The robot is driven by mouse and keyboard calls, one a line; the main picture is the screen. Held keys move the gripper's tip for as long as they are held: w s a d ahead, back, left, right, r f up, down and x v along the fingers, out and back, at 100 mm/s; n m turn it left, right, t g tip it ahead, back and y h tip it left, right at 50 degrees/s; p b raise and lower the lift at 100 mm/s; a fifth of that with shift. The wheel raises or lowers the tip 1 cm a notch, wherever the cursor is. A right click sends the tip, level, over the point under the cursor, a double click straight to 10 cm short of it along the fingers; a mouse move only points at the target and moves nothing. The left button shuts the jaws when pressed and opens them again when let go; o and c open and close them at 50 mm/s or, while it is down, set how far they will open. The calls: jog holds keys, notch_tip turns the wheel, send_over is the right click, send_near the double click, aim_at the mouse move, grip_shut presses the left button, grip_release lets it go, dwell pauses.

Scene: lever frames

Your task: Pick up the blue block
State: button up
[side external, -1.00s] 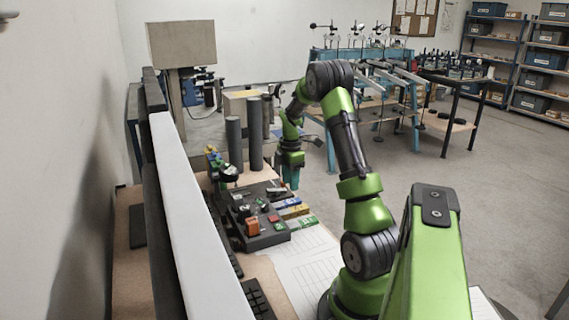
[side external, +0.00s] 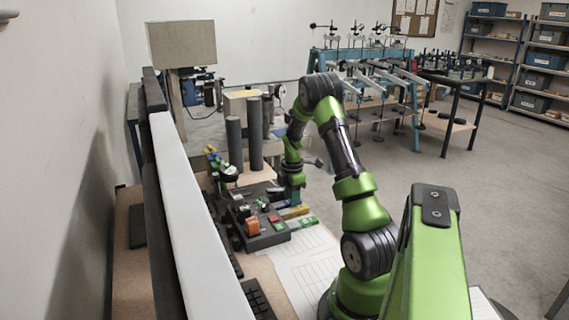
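The blue block (side external: 281,204) lies on the table beside the dark panel, in a row with a yellow block (side external: 294,212) and a green block (side external: 304,223). Only its left end shows clearly; my gripper hides the rest. My gripper (side external: 294,198) points down with its teal fingers low, at or just above the right part of the blue block. Whether the fingers touch it, and how far apart they are, is too small to tell.
The dark panel (side external: 262,242) with an orange block (side external: 252,226) and small parts stands left of the blocks. Dark upright cylinders (side external: 255,135) stand behind. White lined paper (side external: 312,262) covers the clear table in front.

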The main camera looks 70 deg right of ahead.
grip_shut()
